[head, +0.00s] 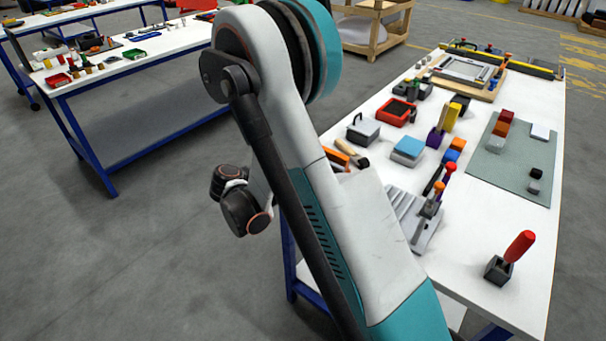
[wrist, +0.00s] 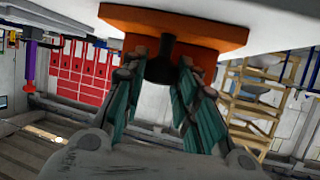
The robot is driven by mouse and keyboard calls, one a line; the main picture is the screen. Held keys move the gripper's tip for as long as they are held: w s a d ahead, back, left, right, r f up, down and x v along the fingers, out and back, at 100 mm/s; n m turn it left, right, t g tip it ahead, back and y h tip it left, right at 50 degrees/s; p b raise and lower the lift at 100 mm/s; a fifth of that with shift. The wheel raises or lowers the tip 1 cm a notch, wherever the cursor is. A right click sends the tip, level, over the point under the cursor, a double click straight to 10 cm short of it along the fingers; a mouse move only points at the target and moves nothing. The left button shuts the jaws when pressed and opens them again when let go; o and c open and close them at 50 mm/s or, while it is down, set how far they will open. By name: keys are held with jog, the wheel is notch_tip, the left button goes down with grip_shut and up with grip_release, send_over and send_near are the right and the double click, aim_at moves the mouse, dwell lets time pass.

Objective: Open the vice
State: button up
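An orange block with a wide orange base plate (wrist: 215,32) and a dark round part facing me (wrist: 161,68) is in the upper middle of the wrist view; I take it to be the vice. My gripper (wrist: 162,78) is open, its teal-padded fingers apart on either side of the dark part. I cannot tell whether they touch it. The jaws do not show from here. In the head view an orange piece (head: 336,154) shows beside my arm, probably the same vice, mostly hidden. My gripper is hidden there behind my arm.
The wrist picture looks upside down, with the white table top (wrist: 270,18) at its top. In the head view the white table (head: 470,275) holds a grey holder with a red handle (head: 508,258), a blue-topped box (head: 408,150) and a green mat (head: 500,175).

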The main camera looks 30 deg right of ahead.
dwell(0.3)
jog(key=n+t+b, duration=0.1)
jog(key=t, duration=0.1)
jog(key=n+t+y+b, duration=0.1)
jog(key=n+t, duration=0.1)
jog(key=shift+s+d+f+n, duration=0.1)
jog(key=shift+s+n, duration=0.2)
jog(key=shift+s, duration=0.05)
jog(key=shift+s+d+n+t+y+b, duration=0.1)
jog(key=shift+n+t+y+b, duration=1.2)
jog(key=shift+n+t, duration=0.5)
jog(key=o, duration=1)
